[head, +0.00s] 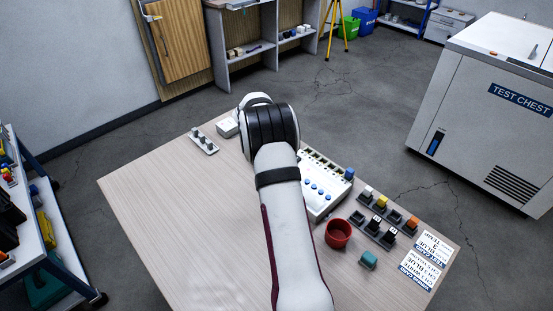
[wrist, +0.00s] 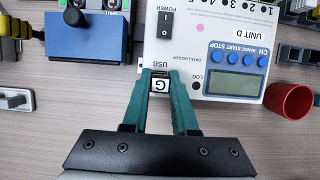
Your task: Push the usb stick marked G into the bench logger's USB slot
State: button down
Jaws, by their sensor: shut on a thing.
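The bench logger is a white box marked DATA LOGGER and UNIT D (wrist: 195,50), with a display, blue buttons and a power switch. It also shows in the head view (head: 338,191), partly behind my arm. The usb stick marked G (wrist: 159,85) is a small dark piece with a white label. My gripper (wrist: 160,82) has teal fingers shut on the stick, one on each side. The stick lies at the logger's edge by the USB label. The slot itself is hidden, so I cannot tell how far in the stick sits. My arm hides the gripper in the head view.
A blue box with a dark knob (wrist: 87,40) stands left of the logger in the wrist view. A red cup (head: 338,233) stands close to the logger. Dark holders with connectors (head: 378,230), a teal block (head: 368,260) and printed cards (head: 420,262) lie at the right. The table's front left is clear.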

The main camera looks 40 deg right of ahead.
jog(key=shift+f, duration=1.15)
dwell(2.7)
jog(key=shift+c, duration=2.3)
grip_release()
jog(key=shift+r, duration=3.55)
